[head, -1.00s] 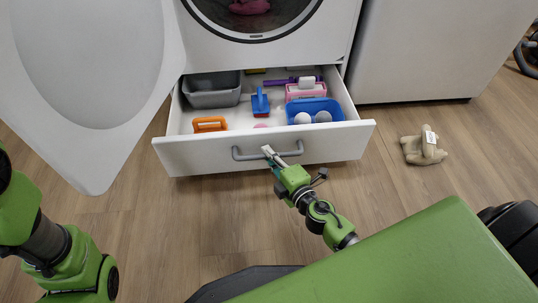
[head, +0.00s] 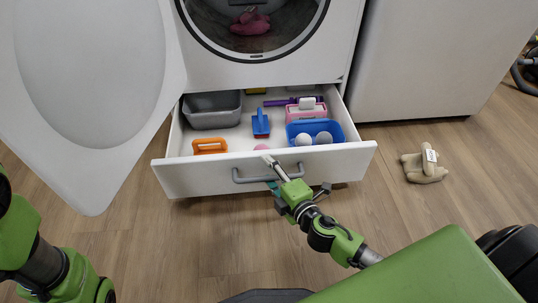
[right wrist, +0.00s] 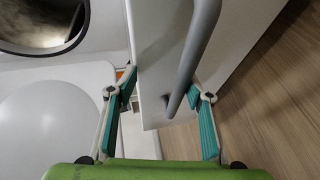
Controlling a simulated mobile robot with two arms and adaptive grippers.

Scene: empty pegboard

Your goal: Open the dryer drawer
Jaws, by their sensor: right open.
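The dryer drawer (head: 205,180) is pulled out below the dryer door, with its inside in plain view. Its grey bar handle (head: 245,180) runs across the front panel. My right gripper (head: 272,175) is at the middle of the handle in the head view. In the right wrist view the gripper (right wrist: 165,105) is open, with its teal-padded fingers apart. The handle (right wrist: 190,65) passes between the fingers, and one finger is over the drawer's inner side. I cannot tell whether a finger touches it. My left arm shows at the left edge, its gripper out of view.
The drawer holds a grey bin (head: 212,110), a blue tray (head: 333,128), a pink box (head: 296,115), a blue scoop (head: 261,125) and an orange item (head: 209,146). A white door panel (head: 90,90) hangs open at left. A beige plush toy (head: 424,167) lies on the floor at right.

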